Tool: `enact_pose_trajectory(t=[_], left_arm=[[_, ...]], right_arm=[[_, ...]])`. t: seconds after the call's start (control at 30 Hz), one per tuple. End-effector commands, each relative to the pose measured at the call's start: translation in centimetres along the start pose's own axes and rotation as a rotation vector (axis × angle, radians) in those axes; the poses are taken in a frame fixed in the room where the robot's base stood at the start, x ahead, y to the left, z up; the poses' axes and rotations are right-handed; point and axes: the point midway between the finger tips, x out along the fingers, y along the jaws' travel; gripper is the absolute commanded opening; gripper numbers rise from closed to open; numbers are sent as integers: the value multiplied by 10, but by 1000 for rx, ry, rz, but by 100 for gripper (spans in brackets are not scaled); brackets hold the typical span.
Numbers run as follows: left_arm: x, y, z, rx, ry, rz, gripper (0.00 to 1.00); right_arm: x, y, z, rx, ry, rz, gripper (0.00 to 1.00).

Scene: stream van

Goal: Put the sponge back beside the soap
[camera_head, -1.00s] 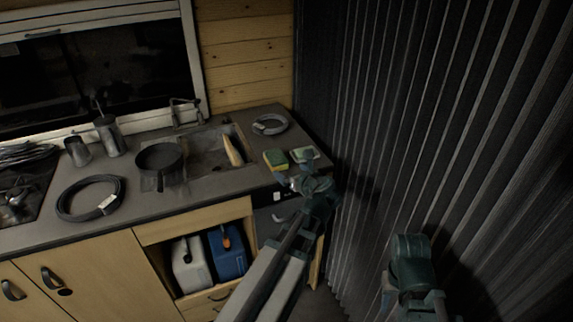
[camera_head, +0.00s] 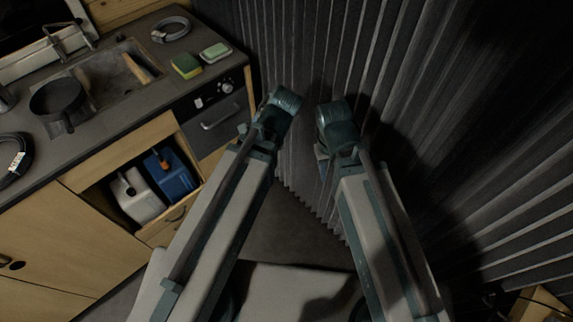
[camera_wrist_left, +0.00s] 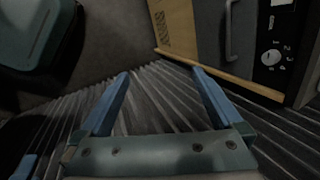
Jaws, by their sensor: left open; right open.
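The green and yellow sponge (camera_head: 186,65) lies on the counter, just left of the pale green soap (camera_head: 215,52) in its light dish, with a narrow gap between them. My left gripper (camera_wrist_left: 160,85) is open and empty in the left wrist view, its two blue fingers spread over bare floor and the ribbed curtain. In the head view its fingers are hidden behind its wrist, clear of the counter. My right gripper (camera_head: 321,158) shows only partly below its wrist, in front of the curtain, away from the sponge and soap. Nothing is seen in it.
A sink (camera_head: 112,75) with a wooden board (camera_head: 137,68), a black pan (camera_head: 57,99) and a coiled cable (camera_head: 171,30) are on the counter (camera_head: 160,93). White and blue canisters stand below. The dark ribbed curtain (camera_head: 300,60) closes off the right side.

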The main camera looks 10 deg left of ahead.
Motion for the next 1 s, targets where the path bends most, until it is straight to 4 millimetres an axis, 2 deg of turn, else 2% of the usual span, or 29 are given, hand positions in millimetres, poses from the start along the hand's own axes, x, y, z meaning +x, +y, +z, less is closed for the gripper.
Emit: enact_pose_trajectory(t=[0.03, 0.1, 0.2, 0.3, 0.43, 0.67, 0.9, 1.0], left_arm=[[-5, 26, -2, -98, 0, 71, 100], [-12, 55, -5, -227, -14, 160, 100], [-20, 86, -7, -363, -47, 254, 100], [-27, 104, -8, -443, -75, 310, 100], [-30, 113, -8, -487, -93, 338, 100], [-30, 113, -8, -491, -94, 339, 100], [-52, 104, -6, -490, -92, 338, 100], [-49, 105, -6, -490, -92, 338, 100]], right_arm=[[0, 0, 0, 0, 0, 0, 40], [0, 0, 0, 0, 0, 0, 40], [0, 0, 0, 0, 0, 0, 40], [0, 0, 0, 0, 0, 0, 40], [0, 0, 0, 0, 0, 0, 40], [0, 0, 0, 0, 0, 0, 40], [-24, 2, 1, 0, 0, 0, 40], [-20, 2, 1, 0, 0, 0, 40]])
